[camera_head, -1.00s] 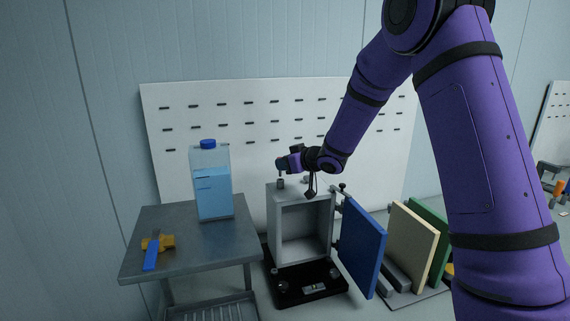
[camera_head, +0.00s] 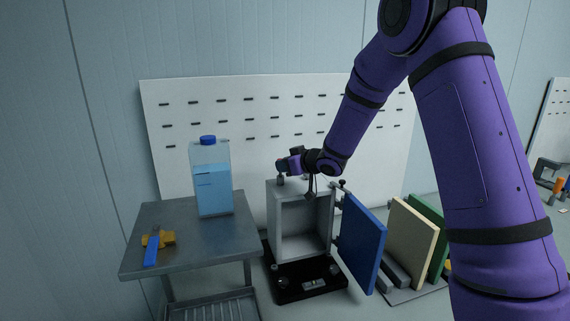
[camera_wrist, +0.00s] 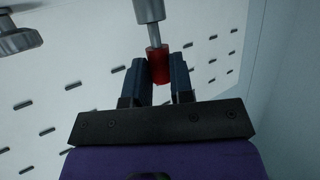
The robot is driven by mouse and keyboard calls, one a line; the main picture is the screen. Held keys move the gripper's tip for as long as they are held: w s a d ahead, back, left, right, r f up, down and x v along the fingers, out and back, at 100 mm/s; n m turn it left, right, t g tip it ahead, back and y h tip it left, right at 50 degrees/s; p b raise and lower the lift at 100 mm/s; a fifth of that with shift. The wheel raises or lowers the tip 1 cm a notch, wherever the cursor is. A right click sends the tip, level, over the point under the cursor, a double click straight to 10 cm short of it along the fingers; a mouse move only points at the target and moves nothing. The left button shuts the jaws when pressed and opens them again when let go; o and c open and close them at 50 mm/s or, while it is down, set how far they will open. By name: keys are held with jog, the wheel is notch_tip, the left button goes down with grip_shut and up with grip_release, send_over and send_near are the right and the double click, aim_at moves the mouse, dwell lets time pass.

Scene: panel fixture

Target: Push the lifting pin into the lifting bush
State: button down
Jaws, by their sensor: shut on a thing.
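My gripper (camera_head: 282,166) is above the left part of the grey box's top in the head view. In the wrist view its dark blue fingers (camera_wrist: 158,72) are shut on the red grip of the lifting pin (camera_wrist: 159,64). The pin's thin grey shank runs from the red grip to the end of a wider grey cylinder, apparently the lifting bush (camera_wrist: 148,9). Shank and bush look in line, and part of the shank shows between grip and bush. In the head view the bush (camera_head: 280,181) stands on the box top just below my fingers. How deep the shank sits is hidden.
The grey box (camera_head: 272,220) stands on a black base (camera_head: 312,292), with its blue door (camera_head: 362,243) swung open to the right. Panels (camera_head: 412,240) lean at right.

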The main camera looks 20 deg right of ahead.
jog(key=shift+f, duration=1)
jog(key=c, duration=0.9)
grip_release()
jog(key=s+d+r+m+h, duration=0.2)
jog(key=s+d+r+h, duration=0.25)
jog(key=s+r, duration=0.5)
jog(key=s+d+r+m+h, duration=0.2)
jog(key=s+d+r+h, duration=0.35)
jog(key=s, duration=0.65)
jog(key=s+a+r+m+g+y, duration=0.1)
jog(key=s+a+g, duration=0.1)
jog(key=s, duration=1)
jog(key=s+a+r+m+g+y, duration=0.1)
jog(key=s+g, duration=0.3)
jog(key=s, duration=0.9)
jog(key=shift+s+a+y, duration=0.15)
jog(key=shift+a+y, duration=0.15)
jog(key=shift+a, duration=0.25)
